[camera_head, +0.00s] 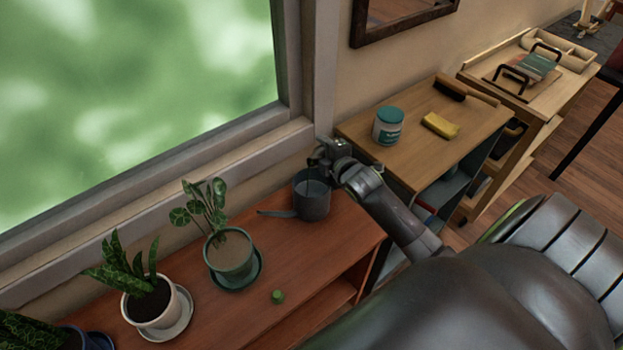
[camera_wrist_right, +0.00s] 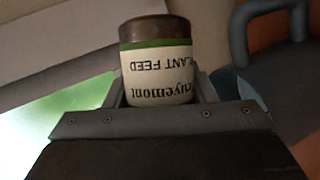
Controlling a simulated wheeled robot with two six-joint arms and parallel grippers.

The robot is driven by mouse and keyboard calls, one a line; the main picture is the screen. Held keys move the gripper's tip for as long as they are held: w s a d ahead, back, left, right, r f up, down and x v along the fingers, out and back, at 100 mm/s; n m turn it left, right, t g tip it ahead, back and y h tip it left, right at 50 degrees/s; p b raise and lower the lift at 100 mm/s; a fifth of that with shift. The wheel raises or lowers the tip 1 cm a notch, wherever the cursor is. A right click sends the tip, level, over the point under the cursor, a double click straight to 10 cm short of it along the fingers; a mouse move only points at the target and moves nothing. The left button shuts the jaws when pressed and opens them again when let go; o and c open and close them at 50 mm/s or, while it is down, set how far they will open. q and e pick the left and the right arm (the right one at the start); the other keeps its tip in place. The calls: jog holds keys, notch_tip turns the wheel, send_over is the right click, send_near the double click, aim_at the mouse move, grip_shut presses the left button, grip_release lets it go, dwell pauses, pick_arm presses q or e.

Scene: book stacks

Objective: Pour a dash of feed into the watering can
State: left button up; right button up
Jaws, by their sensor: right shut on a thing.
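A dark grey watering can (camera_head: 312,200) stands on the wooden plant shelf, its spout pointing left. Its handle also shows at the upper right of the right wrist view (camera_wrist_right: 267,30). My right gripper (camera_head: 320,153) is above the can's back rim in the head view. It is shut on a plant feed bottle (camera_wrist_right: 157,72), which has a cream label, a green band and a brown end. The label reads upside down in the wrist view. In the head view the bottle is mostly hidden by the gripper; I cannot tell if anything flows. My left gripper is not in view.
A potted plant (camera_head: 231,255), a white-potted plant (camera_head: 152,305) and a small green cap-like piece (camera_head: 277,296) are on the shelf. The window (camera_head: 130,90) is behind the shelf.

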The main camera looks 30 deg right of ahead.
jog(key=shift+d+n, duration=0.1)
jog(key=shift+n, duration=0.2)
dwell(1.1)
jog(key=shift+r+n+t+h, duration=0.15)
jog(key=shift+n+t+h, duration=0.15)
dwell(1.1)
